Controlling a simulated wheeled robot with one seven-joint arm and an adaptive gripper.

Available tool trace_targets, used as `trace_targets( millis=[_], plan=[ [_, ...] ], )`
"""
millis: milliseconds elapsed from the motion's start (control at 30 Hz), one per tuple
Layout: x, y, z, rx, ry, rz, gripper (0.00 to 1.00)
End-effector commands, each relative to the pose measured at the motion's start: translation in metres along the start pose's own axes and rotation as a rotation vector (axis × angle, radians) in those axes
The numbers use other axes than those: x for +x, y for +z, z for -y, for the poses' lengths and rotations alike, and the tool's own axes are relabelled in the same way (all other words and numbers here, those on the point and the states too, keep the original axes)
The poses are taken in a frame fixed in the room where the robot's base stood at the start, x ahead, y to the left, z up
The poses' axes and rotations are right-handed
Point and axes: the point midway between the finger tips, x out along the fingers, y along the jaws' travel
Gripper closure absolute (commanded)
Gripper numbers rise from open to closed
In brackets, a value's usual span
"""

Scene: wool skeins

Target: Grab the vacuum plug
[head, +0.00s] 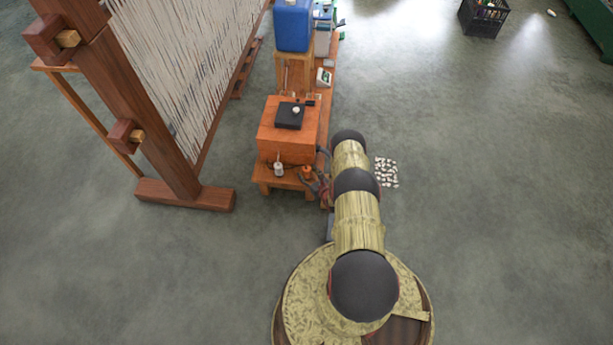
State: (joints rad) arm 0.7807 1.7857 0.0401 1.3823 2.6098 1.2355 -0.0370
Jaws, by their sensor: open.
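My arm reaches forward from the round base at the bottom and ends in view at a dark joint beside the low wooden bench (264,178). My gripper cannot be made out; the arm seems to hide it. Dark, cord-like shapes (323,188) with some red lie between the bench's right end and my arm. They are too small and covered to tell whether the vacuum plug is among them. I cannot pick out the plug anywhere else.
An orange-brown box (288,145) with a black flat device (289,116) stands on the bench. A blue container (293,25) is behind it. A large loom (118,90) stands left. Small pale pieces (386,172) lie right of my arm.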

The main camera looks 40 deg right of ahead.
Motion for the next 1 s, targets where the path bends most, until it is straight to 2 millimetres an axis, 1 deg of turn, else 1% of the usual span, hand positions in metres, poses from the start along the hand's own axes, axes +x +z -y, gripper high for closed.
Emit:
trace_targets(
  millis=[33, 133, 433, 1000],
  plan=[
    [0.008, -0.003, -0.001, -0.001, 0.001, 0.0, 0.48],
    [0.016, -0.001, 0.0, 0.0, 0.0, 0.0, 0.48],
    [0.019, 0.001, 0.0, 0.001, 0.0, 0.0, 0.5],
    [0.018, 0.001, 0.0, 0.0, 0.0, 0.0, 0.82]
  ],
)
